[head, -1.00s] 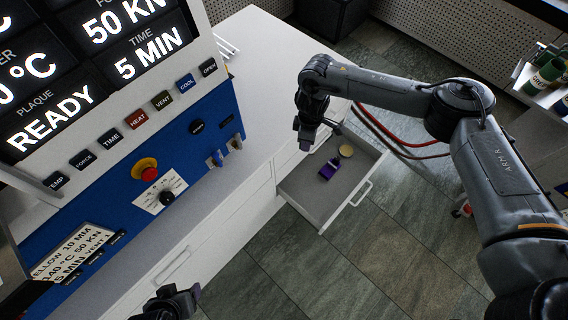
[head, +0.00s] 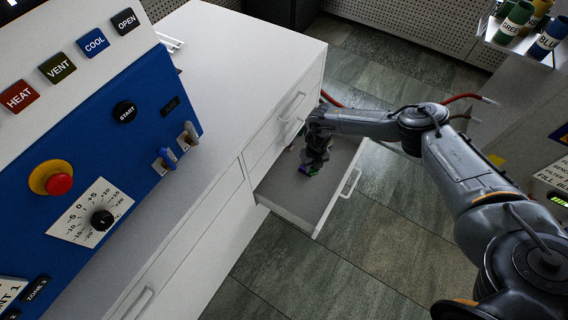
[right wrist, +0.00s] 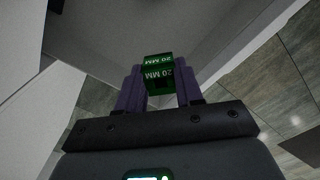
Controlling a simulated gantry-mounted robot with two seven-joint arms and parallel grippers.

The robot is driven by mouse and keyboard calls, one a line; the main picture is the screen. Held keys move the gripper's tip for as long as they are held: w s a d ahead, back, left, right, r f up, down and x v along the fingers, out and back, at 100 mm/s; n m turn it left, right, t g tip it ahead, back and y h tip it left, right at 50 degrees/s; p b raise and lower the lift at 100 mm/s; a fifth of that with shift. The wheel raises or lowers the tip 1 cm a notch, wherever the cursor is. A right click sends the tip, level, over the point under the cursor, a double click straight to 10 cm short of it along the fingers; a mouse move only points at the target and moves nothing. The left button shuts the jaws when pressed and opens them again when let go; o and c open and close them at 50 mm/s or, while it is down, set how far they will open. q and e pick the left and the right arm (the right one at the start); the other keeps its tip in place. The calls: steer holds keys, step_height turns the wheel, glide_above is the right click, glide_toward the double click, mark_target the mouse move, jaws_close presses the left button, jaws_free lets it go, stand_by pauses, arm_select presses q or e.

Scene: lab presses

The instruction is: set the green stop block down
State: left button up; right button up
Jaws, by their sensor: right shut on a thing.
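The green stop block (right wrist: 158,72), marked 20 MM, is between the two fingers of my right gripper (right wrist: 158,92) in the right wrist view. The fingers look purple and press on its sides. In the head view my right gripper (head: 314,166) points down into the open drawer (head: 290,205), and a small bit of the green block (head: 314,171) shows below it. Whether the block touches the drawer floor I cannot tell. A purple patch shows beside it, partly hidden by the gripper. My left gripper is not in view.
The white cabinet (head: 235,60) stands left of and behind the drawer. The blue press panel (head: 130,150) with its knobs and switches is at the left. A shelf with several coloured cylinders is at the upper right. Bare drawer floor shows in front of the gripper.

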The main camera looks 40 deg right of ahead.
steer(key=s+d+f+n+b, duration=0.4)
steer(key=d+f+n+b, duration=0.3)
steer(key=f, duration=0.4)
steer(key=shift+n, duration=0.9)
steer(key=w+a+f+b, duration=0.1)
steer(key=a, duration=0.5)
steer(key=w+a+f+b, duration=0.1)
steer(key=w+a+b, duration=0.1)
steer(key=a, duration=0.4)
steer(key=w+a+f+b, duration=0.1)
steer(key=a, duration=0.5)
steer(key=shift+w, duration=0.4)
steer(key=shift+s+f, duration=0.15)
steer(key=shift+f, duration=0.05)
steer(key=shift+d+f+b, duration=0.1)
steer(key=shift+f+b, duration=0.2)
steer(key=shift+b, duration=0.15)
step_height(320, 180, down, 4)
steer(key=b, duration=0.2)
steer(key=shift+r+b, duration=0.15)
steer(key=shift+b, duration=0.15)
steer(key=shift+a+f+b, duration=0.25)
steer(key=shift+f+b, duration=0.05)
steer(key=shift+b, duration=0.05)
steer(key=shift+r, duration=0.1)
